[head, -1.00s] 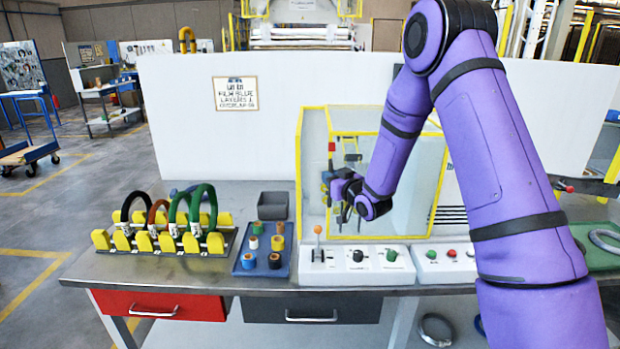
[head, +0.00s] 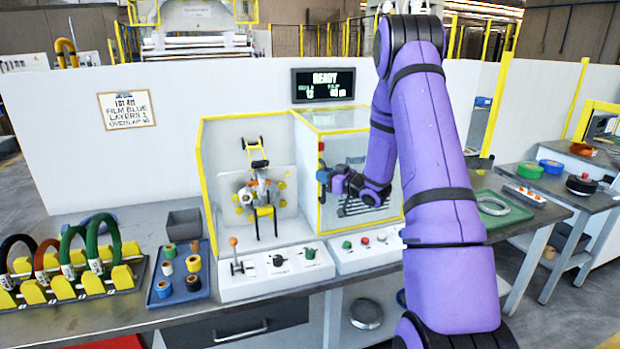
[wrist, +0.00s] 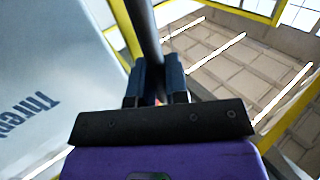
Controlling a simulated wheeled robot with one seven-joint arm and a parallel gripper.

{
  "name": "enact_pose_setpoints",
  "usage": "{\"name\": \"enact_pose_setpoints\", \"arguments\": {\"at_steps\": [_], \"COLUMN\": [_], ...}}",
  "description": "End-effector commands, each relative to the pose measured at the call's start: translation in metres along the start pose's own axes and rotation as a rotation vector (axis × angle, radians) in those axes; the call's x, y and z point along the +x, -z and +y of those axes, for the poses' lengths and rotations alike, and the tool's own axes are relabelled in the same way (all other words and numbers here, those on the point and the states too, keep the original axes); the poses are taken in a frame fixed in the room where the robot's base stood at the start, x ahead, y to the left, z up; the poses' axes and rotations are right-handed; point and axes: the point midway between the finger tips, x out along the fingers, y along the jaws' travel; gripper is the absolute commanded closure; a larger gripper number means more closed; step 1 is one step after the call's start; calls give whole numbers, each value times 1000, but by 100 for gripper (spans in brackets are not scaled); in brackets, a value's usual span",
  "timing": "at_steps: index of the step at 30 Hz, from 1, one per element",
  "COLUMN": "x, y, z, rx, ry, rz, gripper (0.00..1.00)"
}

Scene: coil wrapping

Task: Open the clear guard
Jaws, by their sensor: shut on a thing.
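The clear guard (head: 345,149) is a see-through box with yellow edges, standing to the right of the winding machine (head: 257,190). The machine's front is uncovered, with its black and yellow winding parts in plain sight. My gripper (head: 325,180) is at the guard's left front edge. In the wrist view my gripper (wrist: 157,86) is shut on a dark upright bar (wrist: 146,32), the guard's handle. The fingers hide part of the handle, and my arm covers the guard's right side in the head view.
The control panel (head: 268,275) with lever and knobs is in front of the machine. A blue tray (head: 180,289) of small rolls and a rack of coils (head: 62,290) stand left. A green tray (head: 515,207) with a grey ring lies right. A display (head: 323,85) reads READY.

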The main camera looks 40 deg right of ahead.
Motion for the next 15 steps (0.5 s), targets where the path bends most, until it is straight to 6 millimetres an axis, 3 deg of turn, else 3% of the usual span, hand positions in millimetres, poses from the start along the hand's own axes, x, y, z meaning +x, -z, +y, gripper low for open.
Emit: {"name": "enact_pose_setpoints", "arguments": {"at_steps": [14,15], "x": [-3,-3], "y": [0,0], "z": [5,5], "rx": [1,1], "ry": [0,0], "rz": [0,0], "gripper": [100,76]}}
